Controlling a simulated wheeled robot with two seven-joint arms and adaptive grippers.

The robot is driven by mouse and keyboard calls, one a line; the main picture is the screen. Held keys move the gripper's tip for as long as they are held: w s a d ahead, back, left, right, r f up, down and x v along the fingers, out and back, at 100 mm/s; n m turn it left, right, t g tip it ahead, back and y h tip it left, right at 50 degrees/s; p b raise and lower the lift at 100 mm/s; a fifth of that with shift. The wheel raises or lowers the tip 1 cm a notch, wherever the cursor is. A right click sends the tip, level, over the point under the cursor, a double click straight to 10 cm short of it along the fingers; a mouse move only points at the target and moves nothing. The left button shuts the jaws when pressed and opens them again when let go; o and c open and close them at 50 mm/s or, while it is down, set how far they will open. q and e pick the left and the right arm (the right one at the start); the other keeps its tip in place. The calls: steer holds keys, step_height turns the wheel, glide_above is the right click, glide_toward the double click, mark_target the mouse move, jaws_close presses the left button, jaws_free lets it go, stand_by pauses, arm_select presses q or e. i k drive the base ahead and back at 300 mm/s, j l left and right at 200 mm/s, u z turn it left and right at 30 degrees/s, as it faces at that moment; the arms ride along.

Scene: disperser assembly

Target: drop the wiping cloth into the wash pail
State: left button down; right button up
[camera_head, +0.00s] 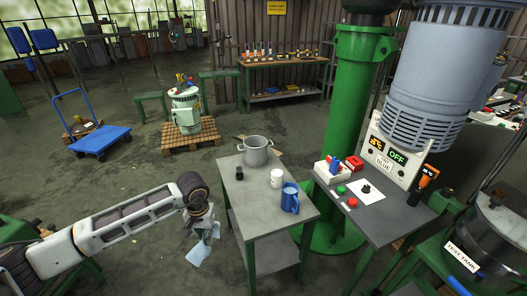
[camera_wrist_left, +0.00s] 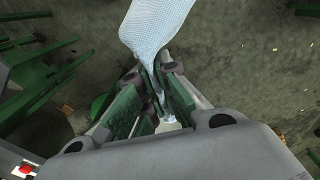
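The wiping cloth (camera_head: 198,256) is pale blue and hangs below my left gripper (camera_head: 208,228), left of the grey table and above the floor. In the left wrist view my left gripper (camera_wrist_left: 162,92) is shut on the cloth (camera_wrist_left: 156,27), which is pinched between the fingers and spreads out beyond them. A grey metal pot with side handles (camera_head: 256,151) stands upright on the far part of the grey table, apart from the gripper. I cannot tell whether it is the wash pail. My right gripper is not in view.
The grey table (camera_head: 262,220) also bears a blue mug (camera_head: 290,198), a white cup (camera_head: 277,178) and a small black item (camera_head: 239,173). A green column (camera_head: 352,110) stands behind it to the right. Open floor lies left of the table.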

mark_target(256, 151)
steer(key=i+j+z, duration=0.35)
steer(key=j, duration=0.2)
steer(key=i+j+z, duration=0.1)
steer(key=j+z, duration=0.25)
steer(key=j, duration=0.25)
steer(key=i+j+z, duration=0.1)
steer(key=j+z, duration=0.3)
steer(key=j, duration=0.25)
steer(key=j+z, duration=0.35)
steer(key=j, duration=0.3)
steer(key=j+z, duration=0.45)
steer(key=j, duration=0.4)
steer(key=j+z, duration=0.35)
steer(key=j, duration=0.4)
steer(key=j+z, duration=0.4)
steer(key=j, duration=0.35)
